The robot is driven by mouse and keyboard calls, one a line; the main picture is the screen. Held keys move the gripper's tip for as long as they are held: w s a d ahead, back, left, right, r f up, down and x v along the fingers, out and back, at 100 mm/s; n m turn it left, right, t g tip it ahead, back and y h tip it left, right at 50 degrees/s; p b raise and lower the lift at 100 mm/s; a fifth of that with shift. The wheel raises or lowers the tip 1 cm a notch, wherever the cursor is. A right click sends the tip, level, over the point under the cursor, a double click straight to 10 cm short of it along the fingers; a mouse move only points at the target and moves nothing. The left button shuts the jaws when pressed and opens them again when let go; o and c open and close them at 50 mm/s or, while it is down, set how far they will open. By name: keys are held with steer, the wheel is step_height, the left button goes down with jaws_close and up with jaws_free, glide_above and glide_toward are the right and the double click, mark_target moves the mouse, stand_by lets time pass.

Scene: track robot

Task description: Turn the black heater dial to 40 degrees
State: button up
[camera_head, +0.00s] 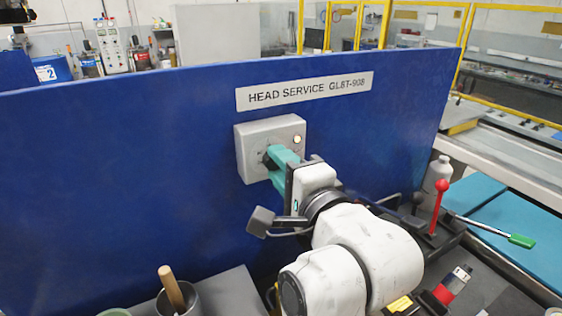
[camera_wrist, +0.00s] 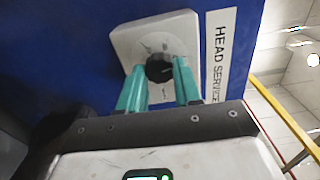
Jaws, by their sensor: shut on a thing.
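The black heater dial (camera_wrist: 159,68) sits on the front of a light grey box (camera_wrist: 125,40) fixed to the blue panel. In the head view the same box (camera_head: 246,148) shows a lit lamp (camera_head: 297,139) at its upper right, and the dial is mostly hidden behind the fingers. My gripper (camera_wrist: 159,76) has its teal fingers on either side of the dial, shut on it. In the head view my gripper (camera_head: 274,160) reaches the box from the lower right. The scale marks around the dial are too small to read.
A sign (camera_head: 304,91) reading "HEAD SERVICE" is above the box. A cup with a wooden handle (camera_head: 171,286) stands at the lower left.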

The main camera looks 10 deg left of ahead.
steer(key=shift+f+m, duration=0.15)
steer(key=shift+m, duration=0.95)
steer(key=o, duration=1)
steer(key=shift+d, duration=0.1)
steer(key=shift+o, duration=0.2)
steer(key=b+v, duration=0.1)
steer(key=v, duration=0.9)
steer(key=shift+s+d+b, duration=0.25)
steer(key=shift+s+b, duration=0.05)
steer(key=shift+b, duration=0.1)
steer(key=shift+s, duration=0.15)
